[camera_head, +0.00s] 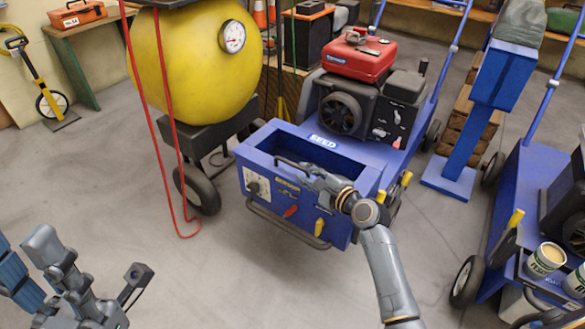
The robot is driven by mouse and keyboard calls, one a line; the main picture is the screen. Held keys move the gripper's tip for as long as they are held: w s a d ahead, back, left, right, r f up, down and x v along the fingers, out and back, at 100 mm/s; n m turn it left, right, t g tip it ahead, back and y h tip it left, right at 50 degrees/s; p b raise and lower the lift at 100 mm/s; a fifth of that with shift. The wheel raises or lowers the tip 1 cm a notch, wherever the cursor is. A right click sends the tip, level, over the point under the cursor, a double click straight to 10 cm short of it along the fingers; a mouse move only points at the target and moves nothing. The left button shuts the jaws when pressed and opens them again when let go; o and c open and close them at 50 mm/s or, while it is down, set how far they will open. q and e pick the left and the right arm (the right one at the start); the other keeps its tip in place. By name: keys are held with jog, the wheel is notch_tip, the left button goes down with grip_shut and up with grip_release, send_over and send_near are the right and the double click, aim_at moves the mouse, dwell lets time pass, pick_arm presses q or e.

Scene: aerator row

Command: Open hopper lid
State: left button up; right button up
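The blue hopper (365,177) of the aerator stands in the middle, with a SEED label (322,141) at its back edge. I look down into a dark blue recess with walls around it; no raised lid is clear to me. My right gripper (306,172) is at the front rim, reaching in from the lower right. A dark curved bar (286,161) lies along the rim by its fingers; I cannot tell whether they grip it. My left gripper (92,290) is at the lower left, away from the hopper, its fingers hard to make out.
A red-topped engine (360,58) sits behind the hopper. A yellow tank (190,60) with a red hose stands at the left. A blue post (470,140) and another blue machine (520,210) with cans stand at the right. The floor (110,170) at the left is clear.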

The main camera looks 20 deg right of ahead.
aim_at(293, 165)
jog(key=b+x, duration=0.2)
jog(key=x, duration=0.4)
jog(key=shift+f, duration=0.15)
jog(key=shift+w+a, duration=0.15)
jog(key=shift+w, duration=0.15)
grip_shut()
